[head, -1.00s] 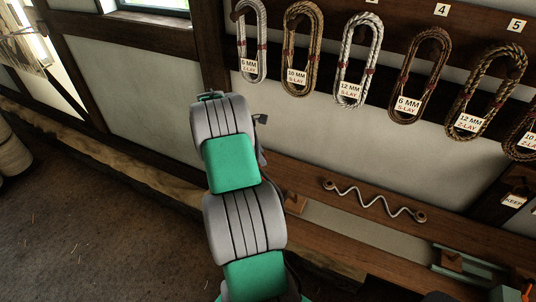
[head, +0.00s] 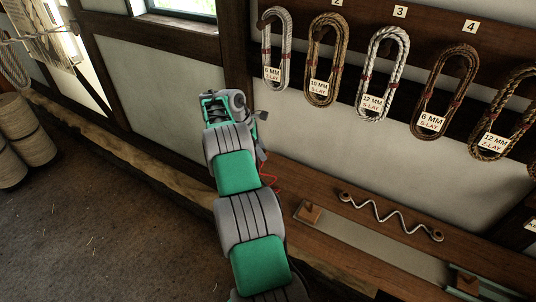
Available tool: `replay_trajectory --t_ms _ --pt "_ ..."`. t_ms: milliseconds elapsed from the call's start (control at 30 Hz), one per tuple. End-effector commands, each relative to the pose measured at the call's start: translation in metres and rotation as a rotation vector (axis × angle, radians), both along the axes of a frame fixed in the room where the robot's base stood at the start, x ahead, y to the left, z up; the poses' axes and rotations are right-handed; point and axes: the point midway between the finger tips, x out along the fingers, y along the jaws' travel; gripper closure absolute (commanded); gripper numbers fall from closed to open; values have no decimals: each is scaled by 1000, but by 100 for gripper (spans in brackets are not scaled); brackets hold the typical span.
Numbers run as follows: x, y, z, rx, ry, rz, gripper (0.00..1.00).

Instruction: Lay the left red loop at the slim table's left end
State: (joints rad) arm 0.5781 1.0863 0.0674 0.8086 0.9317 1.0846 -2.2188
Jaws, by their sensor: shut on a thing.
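A thin red loop of cord (head: 271,181) shows just right of my arm, over or on the left end of the slim brown table (head: 303,186). Only part of the loop is in view. My gripper (head: 261,150) shows as small dark parts beside my wrist, above the red cord. Its fingertips are mostly hidden behind the arm. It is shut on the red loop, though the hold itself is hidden. I cannot tell whether the cord touches the tabletop.
Rope coils, such as the white one (head: 382,75), hang on the wall above. Large spools (head: 25,130) stand at the far left. The floor left of my arm is clear.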

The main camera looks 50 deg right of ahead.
Motion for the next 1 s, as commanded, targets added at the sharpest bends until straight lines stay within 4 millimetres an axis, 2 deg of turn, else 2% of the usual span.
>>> replay_trajectory --t_ms 500,1000 --pt "3 0 0 0 -2 -1 80" --pt "2 0 -24 0 -1 -1 80"
